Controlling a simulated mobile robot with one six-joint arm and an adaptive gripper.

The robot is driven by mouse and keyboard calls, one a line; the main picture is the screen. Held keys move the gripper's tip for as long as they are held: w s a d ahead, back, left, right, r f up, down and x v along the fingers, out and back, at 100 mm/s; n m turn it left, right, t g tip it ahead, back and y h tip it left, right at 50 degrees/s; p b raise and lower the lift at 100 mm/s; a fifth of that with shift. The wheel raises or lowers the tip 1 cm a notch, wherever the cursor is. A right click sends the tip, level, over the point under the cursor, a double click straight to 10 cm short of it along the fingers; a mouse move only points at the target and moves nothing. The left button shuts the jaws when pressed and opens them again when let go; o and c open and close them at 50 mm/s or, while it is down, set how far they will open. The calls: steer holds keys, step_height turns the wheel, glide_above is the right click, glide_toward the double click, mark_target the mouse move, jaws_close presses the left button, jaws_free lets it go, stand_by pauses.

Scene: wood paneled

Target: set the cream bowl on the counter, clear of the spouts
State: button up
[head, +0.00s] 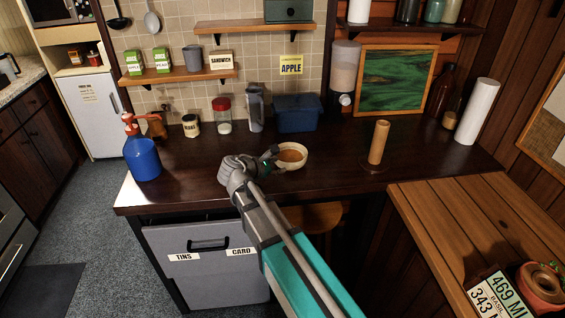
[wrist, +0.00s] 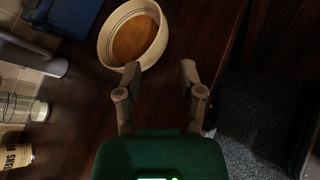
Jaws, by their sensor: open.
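The cream bowl (head: 304,158) stands upright on the dark counter (head: 225,183), with an orange-brown round patch inside it. It also shows at the top of the wrist view (wrist: 105,46). My gripper (head: 274,156) is open and empty, just left of the bowl in the head view. In the wrist view its two fingers (wrist: 160,72) are spread, with one fingertip close to the bowl's rim; I cannot tell if they touch. A clear dispenser with a spout (head: 345,99) stands at the back of the counter, apart from the bowl.
A blue bin (head: 297,115) stands behind the bowl, and a tan cylinder (head: 379,142) stands to its right. A blue bottle with a red pump (head: 142,152) is at the counter's left end. Jars line the back. The counter front beside the bowl is clear.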

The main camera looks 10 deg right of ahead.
steer(key=shift+s, duration=0.1)
stand_by(0.6)
steer(key=s+d+f+m+g+y, duration=0.4)
steer(key=s+f+m+y, duration=0.1)
steer(key=s+m, duration=0.4)
steer(key=s+d+f+m+g+y, duration=0.4)
steer(key=s+f+m+y, duration=0.1)
steer(key=s+m, duration=0.4)
steer(key=m, duration=0.2)
steer(key=shift+s+d+f+m, duration=0.25)
steer(key=shift+s+f+m, duration=0.05)
steer(key=shift+f, duration=0.1)
